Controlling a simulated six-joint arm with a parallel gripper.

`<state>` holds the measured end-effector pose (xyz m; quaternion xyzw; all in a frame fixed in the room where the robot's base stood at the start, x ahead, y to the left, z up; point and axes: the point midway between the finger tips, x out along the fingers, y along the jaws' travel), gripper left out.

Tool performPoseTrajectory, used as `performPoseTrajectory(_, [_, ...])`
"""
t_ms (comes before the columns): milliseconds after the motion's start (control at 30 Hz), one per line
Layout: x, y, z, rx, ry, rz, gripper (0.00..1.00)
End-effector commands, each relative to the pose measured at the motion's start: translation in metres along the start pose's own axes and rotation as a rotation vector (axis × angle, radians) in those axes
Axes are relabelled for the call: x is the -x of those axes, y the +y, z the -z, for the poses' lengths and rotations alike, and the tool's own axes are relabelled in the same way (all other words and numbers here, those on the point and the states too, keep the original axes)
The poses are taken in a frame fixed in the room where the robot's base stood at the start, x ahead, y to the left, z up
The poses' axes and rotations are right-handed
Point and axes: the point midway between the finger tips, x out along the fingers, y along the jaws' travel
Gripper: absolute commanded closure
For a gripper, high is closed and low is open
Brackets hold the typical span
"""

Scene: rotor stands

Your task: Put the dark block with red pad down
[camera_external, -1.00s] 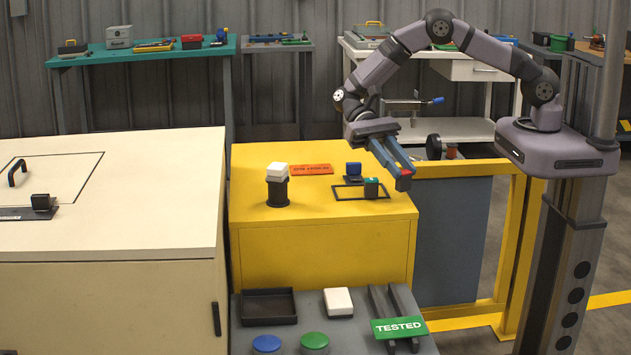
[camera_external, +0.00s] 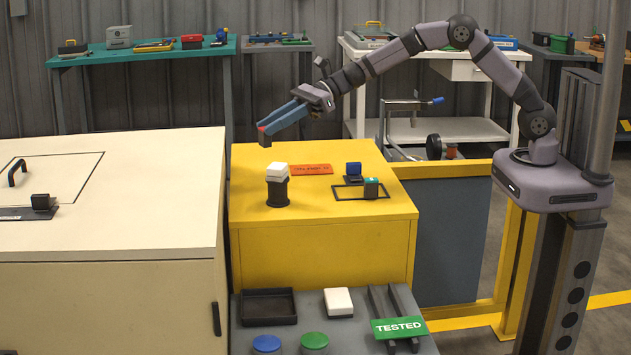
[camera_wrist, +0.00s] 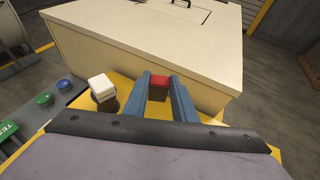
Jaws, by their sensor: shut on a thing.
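The dark block with red pad (camera_wrist: 158,91) is between the fingertips of my gripper (camera_wrist: 160,85) in the wrist view, red pad up. My gripper is shut on it. In the outside view my gripper (camera_external: 267,131) reaches left above the back left part of the yellow cabinet (camera_external: 320,250), with the block (camera_external: 263,137) at its tips, mostly hidden by the fingers. It is held in the air, clear of the cabinet top.
A dark round stand with a white block (camera_external: 278,171) is on the cabinet's left. An orange plate (camera_external: 312,169), a blue block (camera_external: 354,169) and a teal-topped block (camera_external: 371,187) by a black frame are to its right. The cream cabinet (camera_external: 120,215) rises at left.

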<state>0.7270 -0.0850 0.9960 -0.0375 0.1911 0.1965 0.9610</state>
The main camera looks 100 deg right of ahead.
Motion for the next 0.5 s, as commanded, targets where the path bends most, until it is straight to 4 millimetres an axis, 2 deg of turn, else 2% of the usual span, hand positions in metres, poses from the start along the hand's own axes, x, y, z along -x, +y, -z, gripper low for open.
performPoseTrajectory(233, [-0.003,-0.003,0.007,-0.007,0.001,0.011,0.98])
performPoseTrajectory(500, [-0.018,-0.002,0.044,-0.007,0.002,0.009,0.98])
